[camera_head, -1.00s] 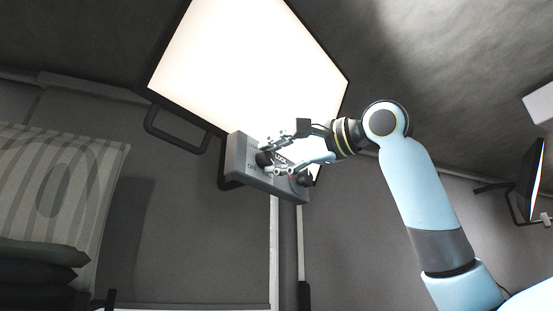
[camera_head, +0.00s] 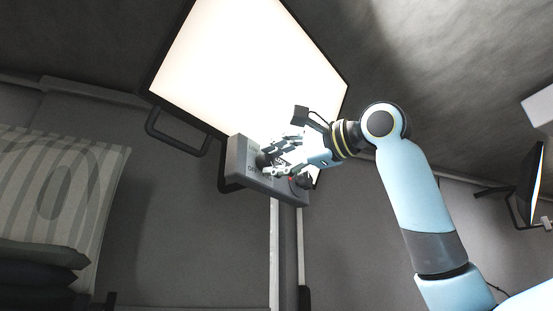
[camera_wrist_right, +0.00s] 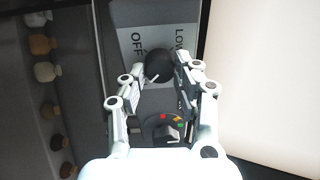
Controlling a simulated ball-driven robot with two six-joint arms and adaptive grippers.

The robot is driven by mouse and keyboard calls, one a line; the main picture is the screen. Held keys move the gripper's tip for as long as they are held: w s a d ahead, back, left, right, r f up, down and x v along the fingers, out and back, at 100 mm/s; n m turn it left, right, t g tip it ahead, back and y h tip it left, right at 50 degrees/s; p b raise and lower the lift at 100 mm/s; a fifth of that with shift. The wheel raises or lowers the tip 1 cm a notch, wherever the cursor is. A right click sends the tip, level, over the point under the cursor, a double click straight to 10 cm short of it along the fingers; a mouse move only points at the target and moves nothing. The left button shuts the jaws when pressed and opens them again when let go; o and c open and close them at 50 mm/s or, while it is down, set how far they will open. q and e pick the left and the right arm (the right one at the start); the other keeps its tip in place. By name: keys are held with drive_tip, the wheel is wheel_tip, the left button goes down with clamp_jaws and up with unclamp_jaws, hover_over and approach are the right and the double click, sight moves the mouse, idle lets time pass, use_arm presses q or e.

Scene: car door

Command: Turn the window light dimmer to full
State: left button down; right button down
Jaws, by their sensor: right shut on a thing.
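The grey control box (camera_head: 238,158) sits at the lower edge of the bright window light panel (camera_head: 245,65). A black round dimmer knob (camera_wrist_right: 159,64) with a white pointer line is on a plate (camera_wrist_right: 130,42) marked OFF and LOW in the right wrist view. My right gripper (camera_head: 272,160) reaches the box from the right and is shut on this knob, with one finger on each side of it. In the head view the fingers partly cover the knob (camera_head: 262,159). My left gripper is not in view.
A second knob (camera_wrist_right: 168,130) with coloured marks is on the same box, close below the fingers. Several small round knobs (camera_wrist_right: 43,46) line the left of the wrist view. A striped pillow (camera_head: 60,190) lies at left in the head view. A screen (camera_head: 530,180) stands at far right.

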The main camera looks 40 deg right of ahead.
drive_tip(key=c, duration=1)
unclamp_jaws()
drive_tip(key=shift+v, duration=3.7)
drive_tip(key=shift+f, duration=0.15)
